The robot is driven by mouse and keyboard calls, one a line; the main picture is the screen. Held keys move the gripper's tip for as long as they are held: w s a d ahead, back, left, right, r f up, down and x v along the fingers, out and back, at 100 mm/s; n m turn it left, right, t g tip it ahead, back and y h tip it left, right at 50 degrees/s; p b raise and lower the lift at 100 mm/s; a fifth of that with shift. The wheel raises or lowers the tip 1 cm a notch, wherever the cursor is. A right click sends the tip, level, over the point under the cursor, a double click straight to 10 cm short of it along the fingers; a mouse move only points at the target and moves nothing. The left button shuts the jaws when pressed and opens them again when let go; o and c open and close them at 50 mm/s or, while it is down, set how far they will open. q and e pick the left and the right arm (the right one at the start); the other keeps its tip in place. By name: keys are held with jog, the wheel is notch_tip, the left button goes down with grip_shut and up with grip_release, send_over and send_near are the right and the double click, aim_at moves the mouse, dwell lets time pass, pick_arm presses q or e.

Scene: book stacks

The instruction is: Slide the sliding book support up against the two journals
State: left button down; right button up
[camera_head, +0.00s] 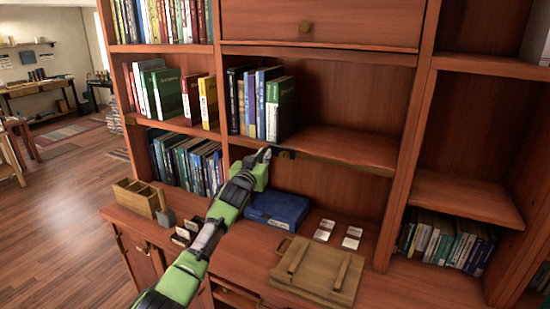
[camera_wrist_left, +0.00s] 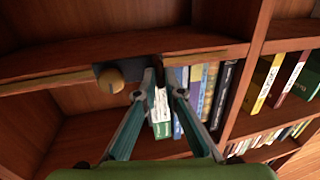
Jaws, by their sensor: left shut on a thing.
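My left gripper (camera_head: 265,153) reaches the front edge of the middle shelf, just below the books. It is shut on a dark part of what looks like the sliding book support (camera_head: 286,154). In the left wrist view the gripper fingers (camera_wrist_left: 161,84) close beside the support's dark block with its round brass-coloured knob (camera_wrist_left: 110,80). A row of books (camera_head: 262,104) stands upright on that shelf, with a green one at its right end. Which two are the journals I cannot tell. The support's upper part is not clear. My right gripper is not in view.
The shelf right of the books is empty. Below, a blue box (camera_head: 277,209), a wooden board (camera_head: 318,270) and small white cards (camera_head: 325,229) lie on the desktop. A wooden organizer (camera_head: 139,196) stands at left. More books fill neighbouring compartments (camera_head: 187,160).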

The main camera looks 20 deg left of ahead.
pick_arm(q)
jog(key=shift+a+r, duration=0.15)
jog(key=shift+a, duration=0.3)
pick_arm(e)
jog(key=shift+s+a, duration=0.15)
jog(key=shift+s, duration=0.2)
pick_arm(q)
jog(key=c, duration=2.2)
grip_release()
jog(key=shift+d, duration=0.1)
jog(key=shift+s, duration=0.1)
jog(key=s, duration=0.4)
jog(key=s+d, duration=0.1)
jog(key=s, duration=0.2)
jog(key=s+d, duration=0.1)
jog(key=s, duration=0.3)
jog(key=shift+s, duration=0.35)
